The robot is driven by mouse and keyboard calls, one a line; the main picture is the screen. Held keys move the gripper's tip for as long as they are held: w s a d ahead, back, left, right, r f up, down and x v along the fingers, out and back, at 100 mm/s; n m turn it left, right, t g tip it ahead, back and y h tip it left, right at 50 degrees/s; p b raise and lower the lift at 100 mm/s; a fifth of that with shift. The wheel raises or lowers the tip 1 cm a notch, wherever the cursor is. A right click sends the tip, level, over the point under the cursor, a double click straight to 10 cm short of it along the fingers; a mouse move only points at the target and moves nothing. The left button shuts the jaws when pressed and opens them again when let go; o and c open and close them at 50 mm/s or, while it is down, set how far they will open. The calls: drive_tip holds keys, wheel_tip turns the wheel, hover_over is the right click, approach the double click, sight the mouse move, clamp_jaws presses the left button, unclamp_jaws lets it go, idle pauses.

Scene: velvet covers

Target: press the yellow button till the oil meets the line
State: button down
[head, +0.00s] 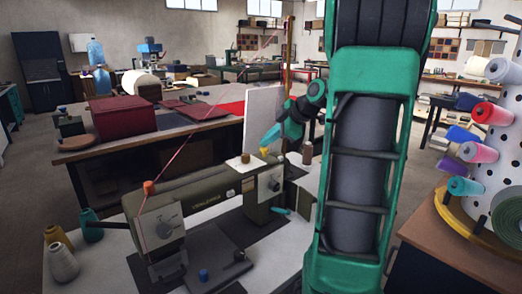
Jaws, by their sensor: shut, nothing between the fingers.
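An olive sewing machine (200,200) stands on a pale table in the head view. A small yellow patch (264,151), which looks like the yellow button, shows at the machine's right end. My gripper (266,143) is shut and empty. It points down and left, with its tip right at the yellow patch. I cannot tell whether they touch. A small amber-brown cylinder (245,158) on a pale base sits on top of the machine, left of my gripper; it may hold the oil. No line or oil level can be made out at this size.
An orange spool (149,187) with a red thread running up stands on the machine's left end. A brown bottle (307,152) stands right of my gripper. A white panel (263,116) rises behind. My own arm blocks the right centre. Thread cones (63,262) stand front left.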

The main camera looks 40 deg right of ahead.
sight(267, 149)
drive_tip(key=shift+f, duration=0.55)
idle(0.4)
idle(0.4)
drive_tip(key=shift+r, duration=1.25)
drive_tip(key=shift+r, duration=2.5)
